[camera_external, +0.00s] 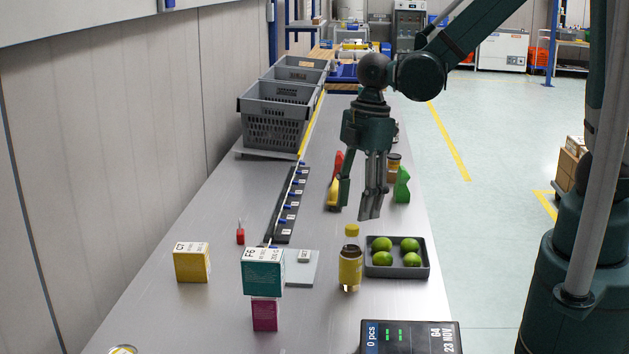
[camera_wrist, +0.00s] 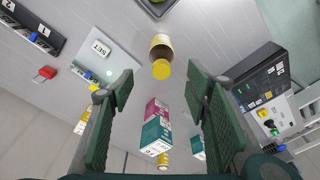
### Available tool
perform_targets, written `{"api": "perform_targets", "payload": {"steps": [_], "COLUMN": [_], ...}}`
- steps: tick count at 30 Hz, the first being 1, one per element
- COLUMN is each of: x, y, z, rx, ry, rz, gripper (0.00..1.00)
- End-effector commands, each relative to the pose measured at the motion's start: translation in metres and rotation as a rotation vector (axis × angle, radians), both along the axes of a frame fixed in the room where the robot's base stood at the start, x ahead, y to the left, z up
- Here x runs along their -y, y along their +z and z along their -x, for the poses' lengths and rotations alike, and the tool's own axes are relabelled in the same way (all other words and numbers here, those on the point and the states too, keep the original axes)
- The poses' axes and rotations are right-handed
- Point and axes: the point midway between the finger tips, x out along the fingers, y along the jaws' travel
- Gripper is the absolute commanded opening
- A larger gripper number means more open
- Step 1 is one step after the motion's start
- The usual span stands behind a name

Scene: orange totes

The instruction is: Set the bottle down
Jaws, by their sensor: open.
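The bottle (camera_external: 350,262), clear with yellow contents, a label and a yellow cap, stands upright on the grey metal table (camera_external: 200,315), just left of a dark tray. My gripper (camera_external: 356,208) is open and empty, fingers pointing down, above the table and higher than the bottle cap. In the wrist view the bottle (camera_wrist: 161,47) shows ahead of the gap between the two fingers (camera_wrist: 160,92), its cap toward the camera. Nothing is between the fingers, and the bottle is apart from them.
The dark tray (camera_external: 425,257) holds several green fruits. A teal box (camera_external: 262,275) is stacked on a magenta box (camera_external: 265,314); a yellow box (camera_external: 192,265) stands left. A display unit (camera_external: 410,338) is at the front right. Grey crates (camera_external: 275,120) stand farther back.

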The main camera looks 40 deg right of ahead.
Motion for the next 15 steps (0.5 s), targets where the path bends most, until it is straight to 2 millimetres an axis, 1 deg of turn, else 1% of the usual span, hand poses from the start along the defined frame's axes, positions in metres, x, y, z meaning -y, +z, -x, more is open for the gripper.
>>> {"api": "perform_targets", "payload": {"steps": [5,8,15], "x": [0.018,0.034,0.082], "y": [0.012,0.022,0.051], "z": [-0.005,-0.010,-0.021], "rx": [0.015,0.029,0.074], "ry": [-0.071,-0.137,-0.336], "rz": [-0.009,-0.019,-0.049], "gripper": [0.47,0.47,0.47]}}
